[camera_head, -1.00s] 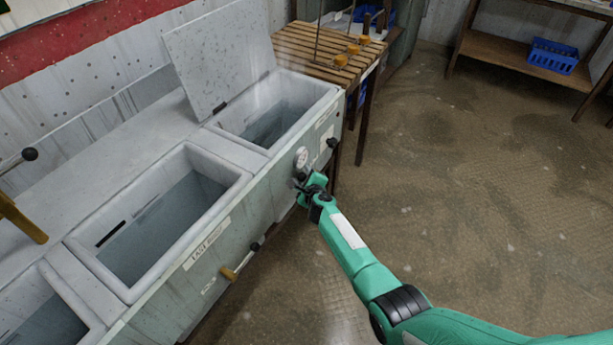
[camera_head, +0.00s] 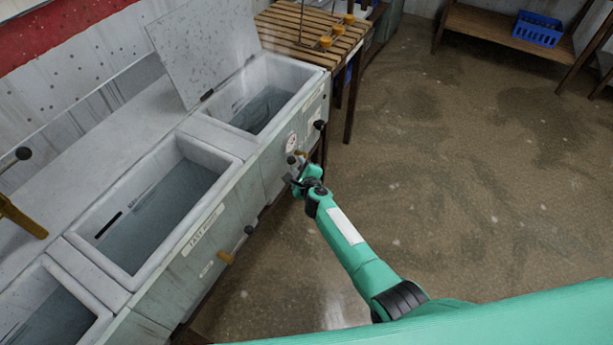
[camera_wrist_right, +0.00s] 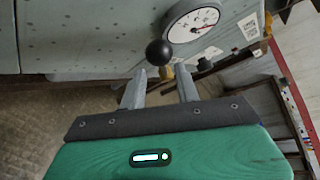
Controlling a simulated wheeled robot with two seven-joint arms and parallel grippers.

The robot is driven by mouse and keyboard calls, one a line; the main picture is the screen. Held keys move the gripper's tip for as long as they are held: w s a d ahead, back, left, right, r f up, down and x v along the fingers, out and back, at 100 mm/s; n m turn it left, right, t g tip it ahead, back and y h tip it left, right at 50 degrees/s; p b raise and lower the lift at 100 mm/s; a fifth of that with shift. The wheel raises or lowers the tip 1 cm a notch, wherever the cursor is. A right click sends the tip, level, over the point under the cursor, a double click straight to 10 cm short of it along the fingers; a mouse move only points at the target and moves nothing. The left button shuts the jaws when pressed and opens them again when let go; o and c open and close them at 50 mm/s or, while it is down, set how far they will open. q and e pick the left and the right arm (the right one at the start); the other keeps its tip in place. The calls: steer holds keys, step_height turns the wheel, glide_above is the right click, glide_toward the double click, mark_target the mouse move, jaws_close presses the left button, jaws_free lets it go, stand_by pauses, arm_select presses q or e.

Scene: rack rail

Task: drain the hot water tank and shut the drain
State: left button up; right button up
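The hot water tank (camera_head: 215,98) is the far basin with its grey lid (camera_head: 205,45) standing open; water (camera_head: 262,108) shows inside. A round dial gauge (camera_head: 291,141) is on its front, also in the right wrist view (camera_wrist_right: 192,22). Below it is a brass drain fitting (camera_head: 301,154). A lever with a black ball knob (camera_wrist_right: 158,52) stands in front of the brass part. My right gripper (camera_head: 294,178) is at the drain. In the right wrist view its fingers (camera_wrist_right: 160,82) are apart, with the ball just beyond and between the tips; contact cannot be told. My left gripper is not in view.
A middle basin (camera_head: 150,275) and a near basin (camera_head: 90,300) hold water. The middle basin has its own brass drain (camera_head: 226,257) with a black knob. A slatted wooden table (camera_head: 300,40) stands behind the hot tank.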

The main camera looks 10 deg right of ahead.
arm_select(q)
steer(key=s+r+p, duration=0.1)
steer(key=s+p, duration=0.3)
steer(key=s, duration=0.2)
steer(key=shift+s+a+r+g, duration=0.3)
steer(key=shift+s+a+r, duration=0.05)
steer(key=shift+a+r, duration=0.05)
arm_select(e)
steer(key=v, duration=0.8)
steer(key=shift+s+r, duration=0.2)
steer(key=shift+s, duration=0.15)
steer(key=shift+a, duration=0.1)
steer(key=shift+c, duration=0.4)
